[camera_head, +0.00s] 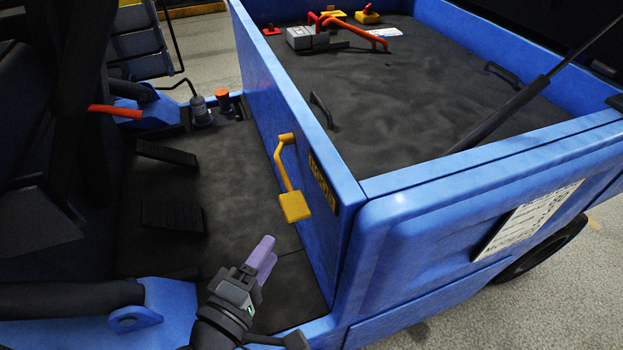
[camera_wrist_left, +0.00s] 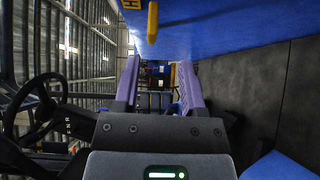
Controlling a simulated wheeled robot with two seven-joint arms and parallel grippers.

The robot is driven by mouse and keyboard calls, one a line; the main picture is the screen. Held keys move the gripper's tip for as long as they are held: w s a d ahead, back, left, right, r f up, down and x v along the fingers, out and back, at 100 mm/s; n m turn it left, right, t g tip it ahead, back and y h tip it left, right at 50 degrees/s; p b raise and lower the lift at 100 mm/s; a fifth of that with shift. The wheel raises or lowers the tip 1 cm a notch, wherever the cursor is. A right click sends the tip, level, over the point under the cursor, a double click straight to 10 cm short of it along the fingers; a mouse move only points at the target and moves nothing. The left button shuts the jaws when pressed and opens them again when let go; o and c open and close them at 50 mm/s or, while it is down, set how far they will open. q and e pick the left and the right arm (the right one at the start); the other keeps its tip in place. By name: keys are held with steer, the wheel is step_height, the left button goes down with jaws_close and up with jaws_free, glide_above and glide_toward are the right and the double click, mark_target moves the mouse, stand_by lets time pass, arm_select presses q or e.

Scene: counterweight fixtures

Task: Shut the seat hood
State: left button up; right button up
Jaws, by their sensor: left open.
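A dark raised panel (camera_head: 540,22), apparently the seat hood, shows only as an edge at the upper right of the head view. A black strut (camera_head: 510,108) slants from the open blue compartment (camera_head: 480,172) up toward it. A yellow lever (camera_head: 290,190) is on the blue side wall; part of a yellow piece (camera_wrist_left: 152,22) shows at the top of the left wrist view. My left gripper (camera_head: 265,252), with purple fingers, is open and empty, below and left of the lever. It also shows in the left wrist view (camera_wrist_left: 160,85). My right gripper is not in view.
Black pedals (camera_head: 172,215) are over the dark footwell floor (camera_head: 235,160). A steering wheel (camera_wrist_left: 35,100) is left in the wrist view. The footwell's middle is clear.

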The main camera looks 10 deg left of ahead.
mark_target(295, 205)
arm_select(q)
steer(key=w, duration=0.3)
steer(key=w+d, duration=0.1)
steer(key=w, duration=0.2)
steer(key=w+d+p, duration=0.1)
steer(key=w, duration=0.2)
steer(key=shift+w+r, duration=0.25)
steer(key=shift+r, duration=0.15)
jaws_close()
stand_by(0.8)
